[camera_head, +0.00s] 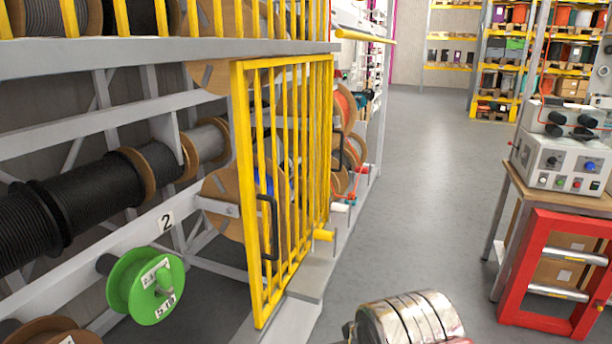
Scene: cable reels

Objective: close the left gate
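A yellow barred gate (285,180) stands upright beneath the rack's grey beam, left of the picture's middle. A black handle (268,228) is on its near side, and a yellow peg-like part (323,235) sticks out near its lower far corner. The rack space to its left is uncovered, with reels showing. Wooden reels show through its bars. A second black handle (338,150) shows just beyond its far edge; I cannot tell what it belongs to. I cannot tell the gate's hinge side or exact swing angle. My gripper is not in view.
A green reel (145,285) and black cable reels (95,195) sit in the rack at left. Grey floor (425,190) lies clear between. A shiny silver cylinder is at bottom centre.

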